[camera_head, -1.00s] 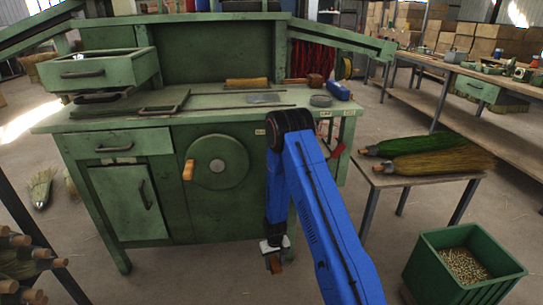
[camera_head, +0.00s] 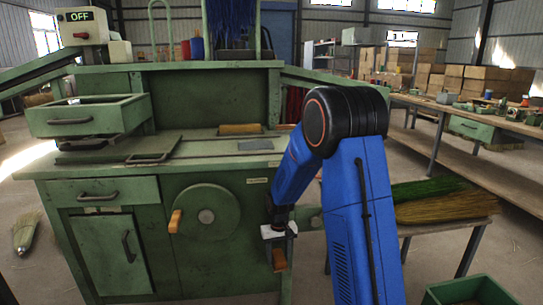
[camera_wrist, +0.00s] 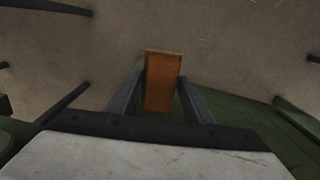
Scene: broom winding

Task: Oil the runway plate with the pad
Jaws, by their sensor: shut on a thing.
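My gripper (camera_head: 279,246) points down in front of the green bench, below its top. It is shut on an orange-brown block, likely the pad (camera_head: 279,260). In the wrist view the pad (camera_wrist: 162,82) sits between the two dark fingers, with only floor beyond it. A light grey flat plate, likely the runway plate (camera_head: 256,144), lies on the bench top (camera_head: 205,152), above and behind my gripper and apart from it. My blue arm hides the right part of the bench top.
A handwheel (camera_head: 206,217) with a wooden handle (camera_head: 175,221) sticks out of the bench front, left of my gripper. A yellow-brown roller (camera_head: 240,129) lies behind the plate. A side table with brushes (camera_head: 440,202) and a green bin (camera_head: 470,291) stand at right.

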